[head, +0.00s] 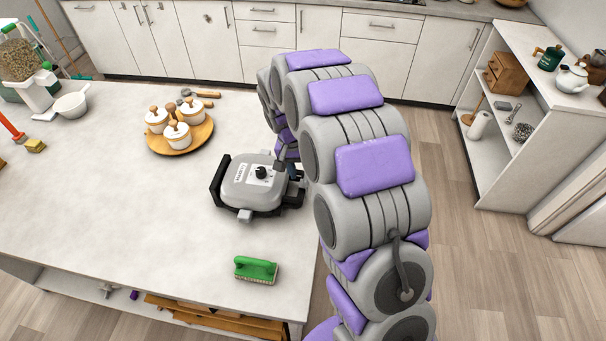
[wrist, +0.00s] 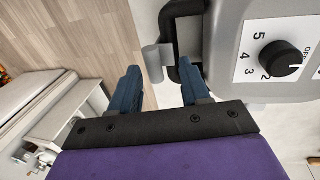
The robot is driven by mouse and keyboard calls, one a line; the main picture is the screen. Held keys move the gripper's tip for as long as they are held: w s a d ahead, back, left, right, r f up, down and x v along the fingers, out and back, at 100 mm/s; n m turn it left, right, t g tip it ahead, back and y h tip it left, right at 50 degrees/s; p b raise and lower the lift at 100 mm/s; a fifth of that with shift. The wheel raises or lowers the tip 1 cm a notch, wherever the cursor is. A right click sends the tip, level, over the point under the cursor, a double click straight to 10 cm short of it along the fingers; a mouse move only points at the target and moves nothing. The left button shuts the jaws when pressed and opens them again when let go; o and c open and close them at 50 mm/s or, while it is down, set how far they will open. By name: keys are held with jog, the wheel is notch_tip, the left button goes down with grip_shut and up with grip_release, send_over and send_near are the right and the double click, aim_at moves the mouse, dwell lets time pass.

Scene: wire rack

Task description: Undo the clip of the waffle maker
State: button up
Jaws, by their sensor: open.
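The waffle maker (head: 252,190) is grey with black handles and sits shut on the white table. In the wrist view its lid (wrist: 232,40) and numbered dial (wrist: 283,58) show at the upper right. A black loop handle (wrist: 174,22) sticks out from its side, with a small grey tab (wrist: 151,57) beside it that may be the clip. My gripper (wrist: 160,84) is open, with dark blue fingers. The right finger is close to the black handle and the left finger is over open space; nothing is held. In the head view my arm mostly hides the gripper, at the waffle maker's right side.
A green brush (head: 256,270) lies near the front edge of the table. A round wooden tray (head: 181,144) with white lidded pots stands behind the waffle maker. A white bowl (head: 71,105) is at the far left. The table's left middle is clear.

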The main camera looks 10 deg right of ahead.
jog(key=shift+s+d+f, duration=0.1)
jog(key=shift+d+f, duration=0.25)
jog(key=shift+f, duration=0.25)
jog(key=shift+d, duration=0.35)
jog(key=shift+a, duration=0.35)
jog(key=c, duration=0.5)
jog(key=shift+d, duration=0.15)
grip_shut()
